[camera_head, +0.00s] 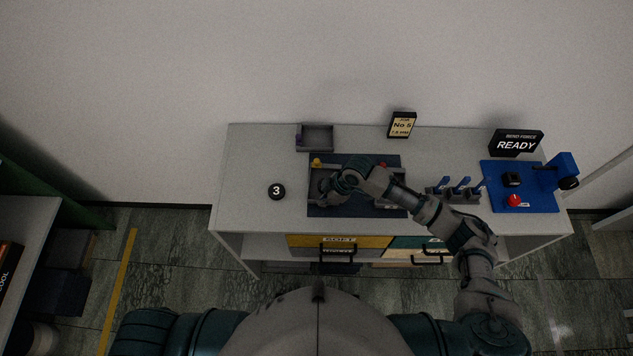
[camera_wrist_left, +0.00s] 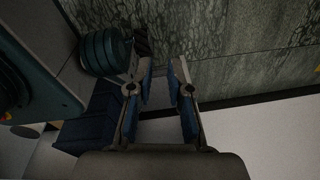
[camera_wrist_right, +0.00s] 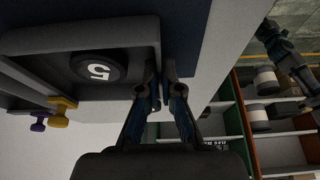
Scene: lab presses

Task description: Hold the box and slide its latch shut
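A dark grey open box (camera_head: 311,182) lies on a dark blue mat (camera_head: 352,211) on the table. In the right wrist view the box (camera_wrist_right: 80,31) holds a black disc (camera_wrist_right: 97,68) marked 5. A yellow knob (camera_wrist_right: 62,108) sticks out at one side of it, and shows in the head view (camera_head: 317,162). I cannot make out a latch for sure. My right gripper (camera_wrist_right: 162,85) has its fingers close together at the box's side wall and looks shut on it. My left gripper (camera_wrist_left: 160,78) is open and empty, away from the box, outside the head view.
Behind the mat stands a smaller tray (camera_head: 318,149) with a purple knob. A black ball marked 3 (camera_head: 276,191) lies left. The left tabletop is mostly clear.

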